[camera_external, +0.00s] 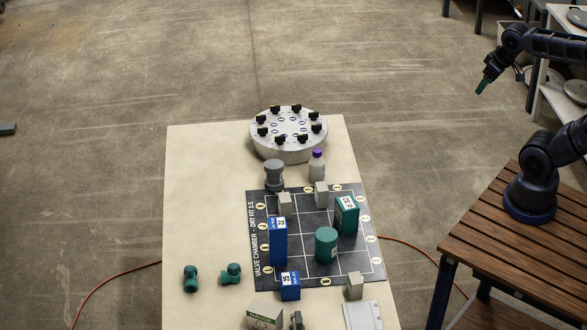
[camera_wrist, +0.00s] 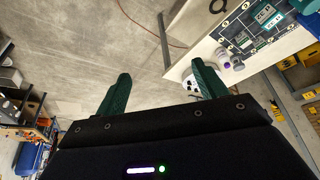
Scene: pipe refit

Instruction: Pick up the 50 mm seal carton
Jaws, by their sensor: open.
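No label reading 50 mm is clear enough to single out the seal carton. Candidate cartons stand on the dark printed mat (camera_external: 301,205): a tall blue box (camera_external: 278,245) at its left, a small blue box (camera_external: 290,289) at its front edge, and a teal box (camera_external: 346,217) at its right. Their white label numbers are too small to read surely. My gripper (camera_external: 481,88) is in the air at upper right, far from the table. Its green fingers (camera_wrist: 163,80) are apart and empty in the wrist view.
The pale table (camera_external: 205,195) also holds a teal cylinder (camera_external: 326,245), a round grey turntable (camera_external: 289,151) with black clamps, a purple-capped bottle (camera_external: 317,168), a grey fitting (camera_external: 274,176) and green pipe pieces (camera_external: 191,278). Small grey blocks stand around the mat. The table's left side is mostly clear.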

